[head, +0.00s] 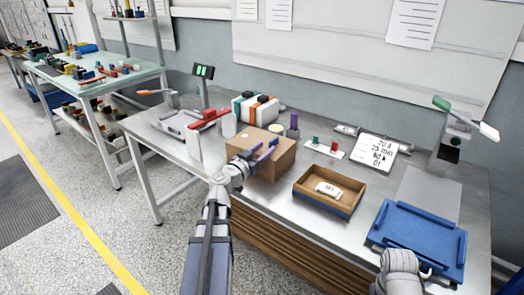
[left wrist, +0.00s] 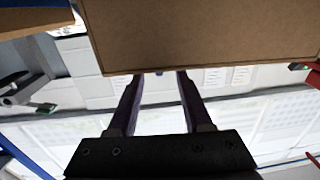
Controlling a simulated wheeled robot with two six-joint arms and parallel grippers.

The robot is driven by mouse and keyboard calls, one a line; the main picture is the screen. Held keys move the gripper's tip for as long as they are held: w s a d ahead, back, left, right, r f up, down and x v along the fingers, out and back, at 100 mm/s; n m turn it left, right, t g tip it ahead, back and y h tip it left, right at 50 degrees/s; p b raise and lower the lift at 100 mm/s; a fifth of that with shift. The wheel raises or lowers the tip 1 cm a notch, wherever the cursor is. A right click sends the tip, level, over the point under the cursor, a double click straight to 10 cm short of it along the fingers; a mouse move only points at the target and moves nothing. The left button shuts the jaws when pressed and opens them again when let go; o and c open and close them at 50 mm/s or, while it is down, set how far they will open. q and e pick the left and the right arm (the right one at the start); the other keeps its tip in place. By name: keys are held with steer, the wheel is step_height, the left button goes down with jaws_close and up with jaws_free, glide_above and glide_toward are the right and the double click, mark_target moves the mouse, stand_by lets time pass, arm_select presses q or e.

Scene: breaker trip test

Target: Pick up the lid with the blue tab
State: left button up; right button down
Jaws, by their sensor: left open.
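I cannot make out a lid with a blue tab in either view. My left gripper (head: 261,149) is open, with its purple fingers in front of the brown cardboard box (head: 277,165) on the bench. In the left wrist view the fingers (left wrist: 160,76) are spread with nothing between them. The box (left wrist: 200,35) fills the top of that view, just beyond the fingertips. I cannot tell whether they touch it. My right gripper is at the lower right of the head view, over the blue tray (head: 415,238), and its jaws are not clear.
A wooden tray (head: 348,208) with a white labelled block stands right of the box. A white card (head: 324,151) with small red and green parts lies behind it. Several coloured modules (head: 256,108) and a red-handled device (head: 208,120) stand at the left. A grey mat (head: 428,190) lies at the right.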

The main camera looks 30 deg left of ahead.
mark_target(274, 138)
arm_select(q)
steer(key=shift+w+d, duration=0.1)
steer(key=shift+w, duration=3.15)
jaws_close()
